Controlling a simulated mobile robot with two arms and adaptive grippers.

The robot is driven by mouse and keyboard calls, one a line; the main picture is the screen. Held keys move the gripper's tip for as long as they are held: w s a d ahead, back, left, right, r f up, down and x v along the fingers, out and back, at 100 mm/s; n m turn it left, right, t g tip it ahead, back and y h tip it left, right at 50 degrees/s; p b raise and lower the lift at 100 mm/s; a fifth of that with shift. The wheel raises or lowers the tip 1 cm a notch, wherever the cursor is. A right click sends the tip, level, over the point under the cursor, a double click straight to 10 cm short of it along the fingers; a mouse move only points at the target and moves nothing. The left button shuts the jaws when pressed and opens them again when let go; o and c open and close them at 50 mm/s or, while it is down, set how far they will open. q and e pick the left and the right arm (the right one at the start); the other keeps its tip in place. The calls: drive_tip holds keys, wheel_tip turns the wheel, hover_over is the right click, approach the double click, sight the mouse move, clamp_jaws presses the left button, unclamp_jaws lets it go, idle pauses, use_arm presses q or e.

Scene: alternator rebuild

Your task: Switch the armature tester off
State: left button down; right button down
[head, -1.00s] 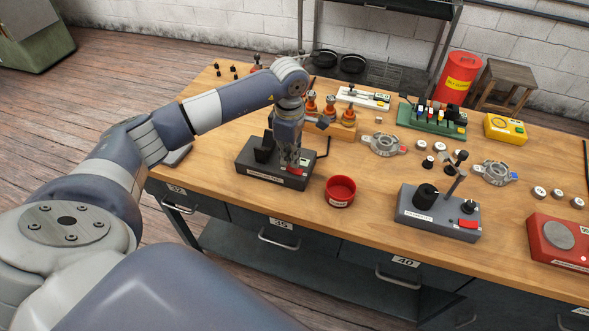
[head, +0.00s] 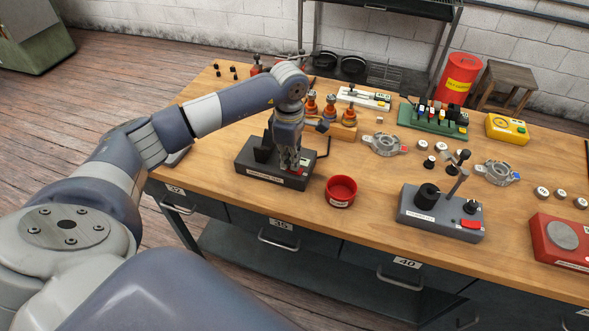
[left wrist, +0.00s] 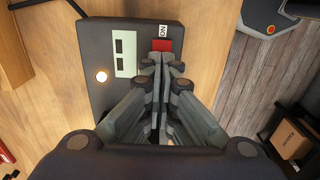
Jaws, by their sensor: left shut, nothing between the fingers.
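A dark box-shaped tester (head: 262,172) stands near the front left of the bench; its front label is too small to read. In the left wrist view the tester (left wrist: 105,25) shows a red switch (left wrist: 162,45), a white tag that seems to read ON, a pale panel with two dark windows (left wrist: 125,53) and a glowing round lamp (left wrist: 101,76). My left gripper (head: 292,166) points down over the tester's right part, shut and empty. Its fingertips (left wrist: 164,62) are right beside the red switch and partly cover it; I cannot tell whether they touch. My right gripper is not in view.
A red bowl (head: 341,190) stands just right of the tester. A grey device (head: 415,217) with a black knob and red switch is farther right. Copper-wound parts (head: 330,105) stand behind my gripper. Bare wood (head: 375,185) lies between bowl and grey device.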

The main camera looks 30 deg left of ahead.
use_arm(q)
drive_tip(key=shift+s+f, duration=0.1)
drive_tip(key=shift+f, duration=0.3)
drive_tip(key=shift+r, duration=0.1)
drive_tip(key=shift+r+p, duration=0.35)
drive_tip(key=shift+r, duration=0.45)
drive_tip(key=shift+r+p, duration=1.3)
drive_tip(key=shift+r, duration=1.35)
